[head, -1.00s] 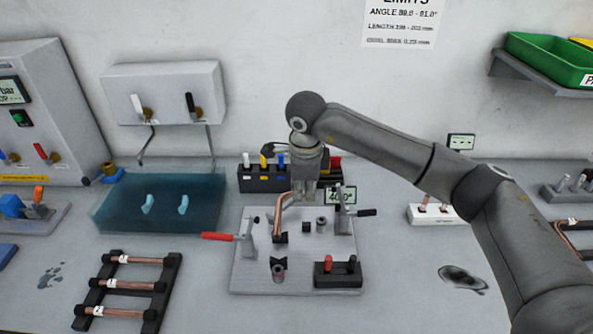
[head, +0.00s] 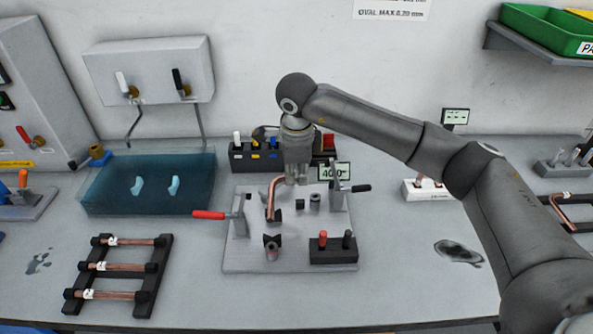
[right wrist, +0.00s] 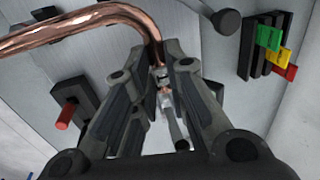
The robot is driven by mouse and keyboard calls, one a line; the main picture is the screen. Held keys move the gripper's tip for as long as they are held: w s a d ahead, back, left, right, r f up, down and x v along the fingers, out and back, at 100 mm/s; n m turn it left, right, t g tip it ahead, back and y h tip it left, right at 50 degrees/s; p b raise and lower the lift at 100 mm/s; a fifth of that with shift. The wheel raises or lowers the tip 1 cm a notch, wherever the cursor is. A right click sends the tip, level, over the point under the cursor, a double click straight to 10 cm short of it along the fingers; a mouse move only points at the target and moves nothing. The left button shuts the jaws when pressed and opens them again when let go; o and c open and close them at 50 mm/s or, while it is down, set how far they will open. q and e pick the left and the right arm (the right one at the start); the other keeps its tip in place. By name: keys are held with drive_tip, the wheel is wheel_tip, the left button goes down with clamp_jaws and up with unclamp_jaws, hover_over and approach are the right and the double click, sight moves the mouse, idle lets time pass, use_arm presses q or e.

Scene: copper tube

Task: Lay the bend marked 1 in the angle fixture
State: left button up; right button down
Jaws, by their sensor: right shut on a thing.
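The copper bend (head: 271,198) is held by my right gripper (head: 297,183), above the left rear part of the angle fixture's grey plate (head: 240,257). One leg points forward and down near a dark V-block (head: 275,215); I cannot tell whether they touch. In the right wrist view the bend (right wrist: 90,22) curves from the left into the space between the fingers (right wrist: 165,75), which are shut on one leg. No mark 1 is readable on it. A red-handled clamp (head: 212,215) stands at the plate's left and a black-handled one (head: 355,188) at its right. My left gripper is out of view.
A rack (head: 150,285) with 3 tagged copper tubes lies front left. A blue bath (head: 105,205) stands behind it. A dark holder (head: 240,155) with coloured items is behind the plate.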

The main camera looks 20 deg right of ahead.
wheel_tip(320, 180, down, 5)
drive_tip(key=b, duration=0.3)
drive_tip(key=shift+r, duration=0.1)
drive_tip(key=shift+f+b, duration=0.8)
drive_tip(key=shift+b, duration=0.05)
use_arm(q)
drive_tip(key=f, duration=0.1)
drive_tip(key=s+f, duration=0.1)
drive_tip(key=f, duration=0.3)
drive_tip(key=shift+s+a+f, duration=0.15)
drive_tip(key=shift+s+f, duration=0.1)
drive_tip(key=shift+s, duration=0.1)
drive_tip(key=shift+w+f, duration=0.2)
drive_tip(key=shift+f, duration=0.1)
use_arm(e)
drive_tip(key=shift+f, duration=0.2)
drive_tip(key=c, duration=1.4)
unclamp_jaws()
drive_tip(key=shift+o, duration=0.2)
wheel_tip(320, 180, up, 12)
drive_tip(key=s, duration=0.2)
drive_tip(key=shift+a, duration=0.3)
